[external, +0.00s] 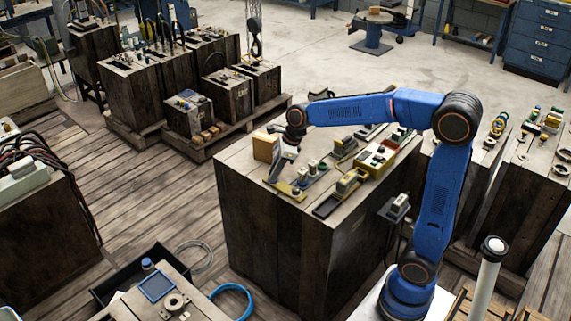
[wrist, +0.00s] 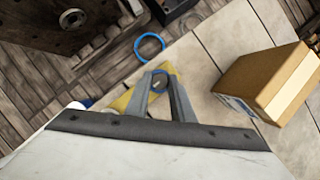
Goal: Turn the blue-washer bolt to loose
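The blue-washer bolt (wrist: 159,80) shows in the wrist view as a blue ring with a grey centre. It sits by a yellow plate (wrist: 128,100) and lies between the two fingertips in the picture. My gripper (wrist: 160,75) is open, with a clear gap between its fingers. Whether the fingers touch the bolt is not clear. In the external view my gripper (external: 274,178) points down over the near left part of the wooden crate top, above a yellow plate (external: 285,190). The bolt is too small to make out there.
A cardboard box (wrist: 262,82) stands close beside my gripper; it also shows in the external view (external: 265,147). Several switch and clamp units, including a yellow one (external: 375,160), stand on the crate (external: 270,235). A blue hose coil (external: 232,299) lies below on the plank floor.

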